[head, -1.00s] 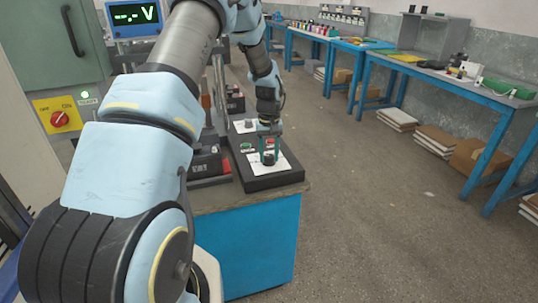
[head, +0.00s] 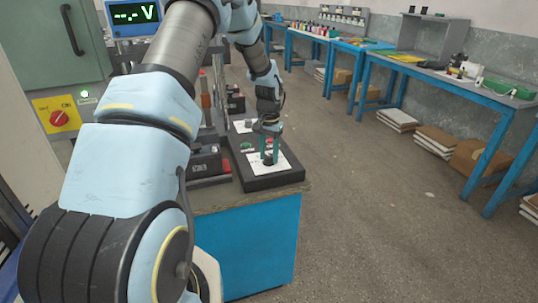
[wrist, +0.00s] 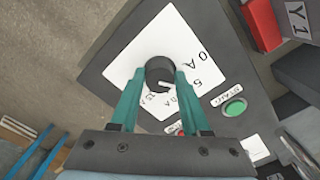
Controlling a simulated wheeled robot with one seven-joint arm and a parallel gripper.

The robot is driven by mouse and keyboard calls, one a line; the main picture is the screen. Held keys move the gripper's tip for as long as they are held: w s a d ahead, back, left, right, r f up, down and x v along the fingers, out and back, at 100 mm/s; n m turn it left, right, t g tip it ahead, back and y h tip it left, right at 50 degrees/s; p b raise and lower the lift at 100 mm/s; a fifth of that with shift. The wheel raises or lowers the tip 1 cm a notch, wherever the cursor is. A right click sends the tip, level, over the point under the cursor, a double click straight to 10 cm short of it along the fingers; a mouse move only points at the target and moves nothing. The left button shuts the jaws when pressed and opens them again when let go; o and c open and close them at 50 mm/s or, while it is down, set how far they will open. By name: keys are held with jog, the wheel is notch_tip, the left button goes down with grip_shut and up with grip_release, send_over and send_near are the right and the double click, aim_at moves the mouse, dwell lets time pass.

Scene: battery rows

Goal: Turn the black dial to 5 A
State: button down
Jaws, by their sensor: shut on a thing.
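The black dial (wrist: 160,72) sits on a white label plate (wrist: 160,38) marked 0 A and 5, with smaller, partly hidden figures below it. My gripper (wrist: 160,76) is shut on the dial, with one teal finger at each side. A pale mark on the dial shows between the fingers, on the side toward the palm; its exact reading is not clear. In the head view the dial (head: 269,159) stands at the near end of the black control box (head: 272,182), with my gripper (head: 269,155) coming down on it from above.
A green button (wrist: 234,107) marked START is beside the plate, and a red block (wrist: 262,24) stands near it. A grey knob (head: 248,124) is farther along the box. A blue cabinet (head: 250,245) carries the box. Floor to its right is clear.

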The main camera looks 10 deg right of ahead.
aim_at(269, 155)
jog(key=shift+m, duration=0.7)
jog(key=shift+c, duration=1.9)
grip_release()
jog(key=shift+r, duration=0.1)
notch_tip(269, 155, up, 11)
jog(key=b, duration=0.2)
jog(key=shift+f, duration=0.2)
jog(key=s+a+r+n+t, duration=0.1)
jog(key=s+a+n, duration=0.7)
jog(key=s+a, duration=1.3)
jog(key=shift+s+r+t, duration=0.3)
jog(key=shift+s+r, duration=0.2)
jog(key=shift+s, duration=0.2)
